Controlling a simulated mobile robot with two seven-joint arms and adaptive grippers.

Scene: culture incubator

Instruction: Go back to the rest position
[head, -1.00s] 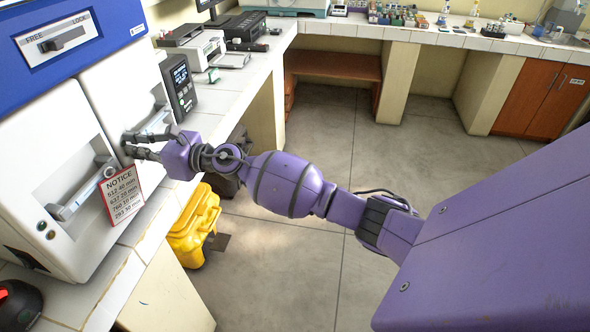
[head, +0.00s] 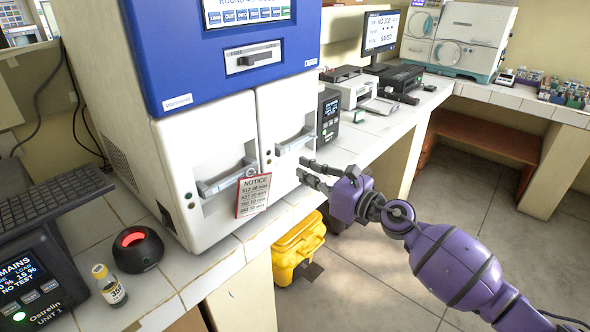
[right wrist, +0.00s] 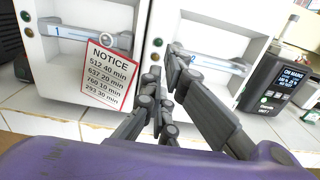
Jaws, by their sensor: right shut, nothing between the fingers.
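My right gripper (head: 306,173) is in front of the white incubator (head: 205,150), just below the right door's handle (head: 296,141) and to the right of the notice card. In the right wrist view its dark fingers (right wrist: 163,68) point at the incubator front. They are shut with nothing between them and show apart from the handle. The left door's handle (head: 228,178) has the red-edged notice card (head: 253,196) hanging by it. Both doors look closed. My left gripper is not in view.
A yellow bin (head: 297,248) stands on the floor below the gripper. A dark meter (head: 328,115) stands beside the incubator. A vial (head: 109,286) and a round black device (head: 137,249) sit on the left counter. Open floor (head: 390,265) lies at lower right.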

